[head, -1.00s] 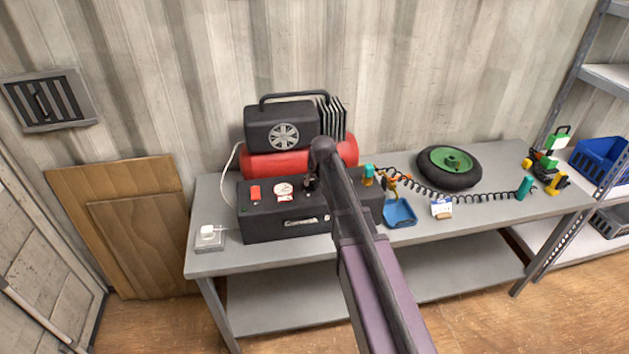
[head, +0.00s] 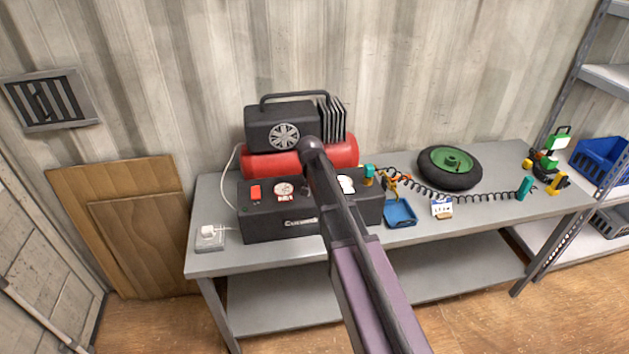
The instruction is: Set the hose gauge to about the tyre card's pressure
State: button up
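The compressor has a red tank (head: 270,163) behind a black front box (head: 275,227). The box carries a red switch (head: 255,192), a round white gauge (head: 284,188) and, just right of my arm, a second white gauge face (head: 347,184). The readings are too small to make out. A black coiled hose (head: 470,200) runs along the bench to a teal end piece (head: 524,188). A small white and blue card (head: 441,206) stands in front of the tyre (head: 433,177); its figures are not legible. My arm crosses the box and hides its middle. My gripper does not show.
A blue tray (head: 401,220) lies on the grey bench (head: 480,228), right of the box. A white plug on a socket block (head: 209,236) is at the left end. Yellow and green items (head: 548,165) stand at the right end. Shelving with a blue bin (head: 597,160) is beyond.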

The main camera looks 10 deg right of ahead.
jog(key=o, duration=1.1)
jog(key=shift+o, duration=0.2)
jog(key=shift+n, duration=0.4)
jog(key=shift+n+y, duration=0.65)
jog(key=shift+n, duration=0.8)
jog(key=shift+n+y, duration=0.65)
jog(key=shift+n, duration=0.8)
jog(key=shift+n+g+y, duration=0.25)
jog(key=shift+n+y, duration=0.35)
jog(key=shift+n, duration=1.15)
jog(key=shift+n+g+y, duration=0.25)
jog(key=shift+n+y, duration=0.35)
jog(key=shift+n, duration=1.15)
jog(key=p+v, duration=1.3)
jog(key=v, duration=0.1)
jog(key=s+a+f+m+g+h+b, duration=0.1)
jog(key=s+a+f+m+b, duration=0.1)
jog(key=s, duration=1.1)
jog(key=s+a+f+m+g+h+b, duration=0.1)
jog(key=s+f+m+b, duration=0.4)
jog(key=s, duration=0.8)
jog(key=shift+a+f+m+g+h, duration=0.4)
jog(key=shift+f+m+g+h, duration=0.2)
jog(key=shift+f+m, duration=0.35)
